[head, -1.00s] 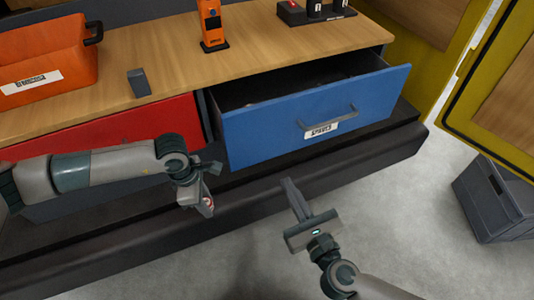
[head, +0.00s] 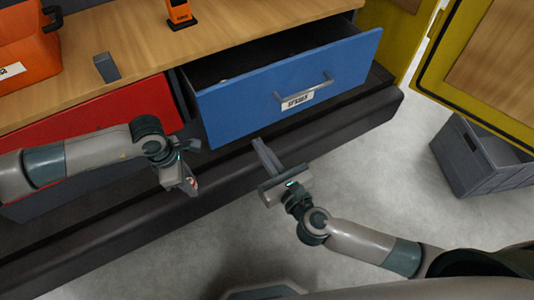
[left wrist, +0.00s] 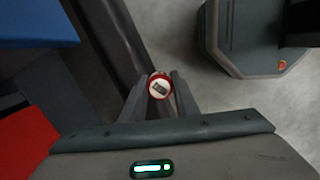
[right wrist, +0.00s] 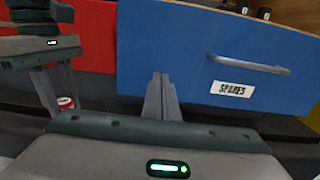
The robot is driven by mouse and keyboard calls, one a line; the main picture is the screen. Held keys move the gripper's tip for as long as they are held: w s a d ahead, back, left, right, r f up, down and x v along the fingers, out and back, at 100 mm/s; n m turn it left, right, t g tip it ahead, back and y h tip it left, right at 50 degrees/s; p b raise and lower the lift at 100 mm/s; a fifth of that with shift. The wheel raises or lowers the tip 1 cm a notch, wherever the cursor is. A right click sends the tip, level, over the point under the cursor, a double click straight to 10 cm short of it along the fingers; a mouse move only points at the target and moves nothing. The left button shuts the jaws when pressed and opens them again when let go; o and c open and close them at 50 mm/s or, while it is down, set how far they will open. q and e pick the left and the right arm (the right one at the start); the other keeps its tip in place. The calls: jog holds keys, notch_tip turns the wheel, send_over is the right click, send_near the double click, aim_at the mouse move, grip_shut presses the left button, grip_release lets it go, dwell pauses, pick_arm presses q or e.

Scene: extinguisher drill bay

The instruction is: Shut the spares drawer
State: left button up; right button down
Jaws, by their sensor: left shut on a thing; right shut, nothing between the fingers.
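The spares drawer (head: 245,107) has a blue front, a grey bar handle (head: 305,88) and a SPARES label. It stands pulled out of the bench, its dark inside showing over the top edge. It also shows in the right wrist view (right wrist: 180,50). My right gripper (head: 257,143) is shut and empty, its fingertips near the drawer front's lower edge, left of the handle; contact is unclear. My left gripper (head: 192,186) is shut on a small round red-and-white thing (left wrist: 160,86), in front of the bench and left of the drawer.
A red drawer front (head: 95,125) sits left of the blue one. The bench top (head: 140,50) carries an orange bin (head: 25,40), a small grey block (head: 106,67) and an orange device (head: 180,12). A yellow-framed door (head: 480,60) and grey crate (head: 475,155) stand at right.

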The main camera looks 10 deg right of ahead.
aim_at(239, 116)
pick_arm(q)
jog(key=shift+r+p, duration=0.6)
jog(key=shift+r, duration=0.1)
pick_arm(e)
jog(key=x, duration=0.9)
jog(key=shift+w, duration=0.15)
jog(key=shift+w+a, duration=0.1)
jog(key=shift+w+a, duration=0.1)
jog(key=shift+w, duration=0.3)
pick_arm(q)
jog(key=shift+f+b, duration=0.3)
pick_arm(e)
jog(key=x, duration=1.2)
jog(key=shift+f, duration=0.15)
pick_arm(q)
jog(key=shift+s+d+r, duration=0.1)
jog(key=shift+s+r, duration=0.05)
jog(key=shift+s, duration=0.05)
pick_arm(e)
jog(key=shift+w+r, duration=0.1)
jog(key=shift+r, duration=0.15)
jog(key=shift+w, duration=0.1)
jog(key=shift+r, duration=0.15)
